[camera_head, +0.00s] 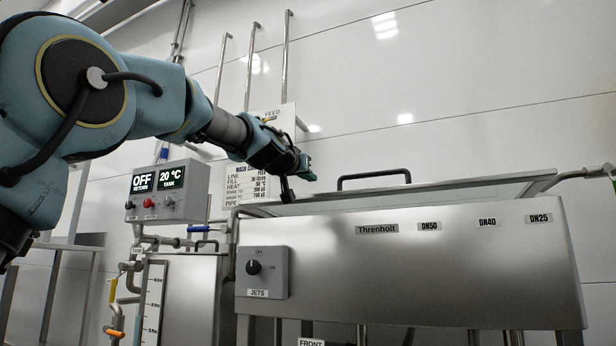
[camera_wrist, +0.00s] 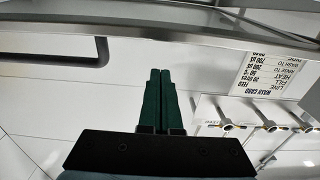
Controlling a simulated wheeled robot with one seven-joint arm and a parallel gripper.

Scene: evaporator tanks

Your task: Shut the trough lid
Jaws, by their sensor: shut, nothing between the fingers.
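The trough (camera_head: 420,260) is a wide steel tank at the right of the head view. Its lid (camera_head: 450,188) is a framed panel along the top, with a black arched handle (camera_head: 374,174) standing up from it. The lid's right end looks raised above the trough's front edge; how far it stands open I cannot tell. My gripper (camera_head: 308,172) is above the trough's left end, left of the handle and apart from it. In the wrist view, its green fingers (camera_wrist: 160,100) are together and empty. A metal edge (camera_wrist: 200,43) and an arched handle (camera_wrist: 88,52) show beyond them.
A grey control box (camera_head: 168,190) with displays and a wash card (camera_head: 245,183) are on the left, behind my arm. The jets switch box (camera_head: 262,271) sticks out from the trough's left front. Upright pipes (camera_head: 252,65) rise behind. The wall above the trough is clear.

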